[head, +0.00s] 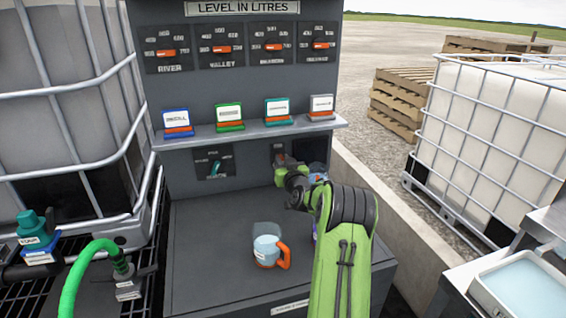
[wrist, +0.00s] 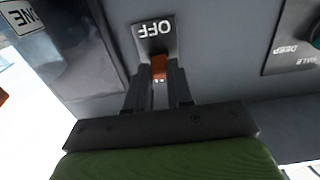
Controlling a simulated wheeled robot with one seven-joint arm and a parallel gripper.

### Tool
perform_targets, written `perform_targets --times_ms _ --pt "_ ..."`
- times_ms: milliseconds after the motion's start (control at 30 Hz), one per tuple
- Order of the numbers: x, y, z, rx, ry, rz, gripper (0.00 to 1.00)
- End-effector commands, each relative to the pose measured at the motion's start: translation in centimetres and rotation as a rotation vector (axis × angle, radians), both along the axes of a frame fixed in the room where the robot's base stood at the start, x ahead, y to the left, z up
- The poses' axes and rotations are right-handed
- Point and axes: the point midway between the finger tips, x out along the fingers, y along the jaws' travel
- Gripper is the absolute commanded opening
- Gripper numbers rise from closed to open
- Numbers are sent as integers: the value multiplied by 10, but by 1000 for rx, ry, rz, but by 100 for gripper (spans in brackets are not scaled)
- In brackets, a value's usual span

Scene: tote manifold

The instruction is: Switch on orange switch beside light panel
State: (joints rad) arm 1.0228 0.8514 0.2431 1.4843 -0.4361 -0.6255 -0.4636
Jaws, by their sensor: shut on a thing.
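In the wrist view, the orange switch (wrist: 160,66) is a small lever on a dark plate. The plate bears the word OFF (wrist: 154,28), upside down in this view. My gripper (wrist: 159,82) is shut on the lever, one dark finger on each side. In the head view, my gripper (head: 281,163) is at the lower right of the grey cabinet front, and it hides the switch. A dark panel (wrist: 72,38) lies to the left of the switch in the wrist view; I cannot tell whether it is lit.
A jug (head: 267,246) with an orange handle stands on the cabinet's lower deck. A shelf (head: 255,131) with several coloured label holders runs above my gripper. Another switch plate (head: 214,161) is to its left. Caged tanks (head: 500,125) stand on both sides.

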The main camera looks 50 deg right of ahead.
Motion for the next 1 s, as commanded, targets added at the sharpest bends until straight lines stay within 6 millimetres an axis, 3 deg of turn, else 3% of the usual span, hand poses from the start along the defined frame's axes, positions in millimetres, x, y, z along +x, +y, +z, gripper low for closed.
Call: perform_targets --times_ms 200,500,967,1000 --pt "2 0 16 65 125 3 0" --pt "5 -2 24 171 315 2 0" --pt "5 -3 20 194 354 0 0" --pt "5 -3 21 194 354 0 26"
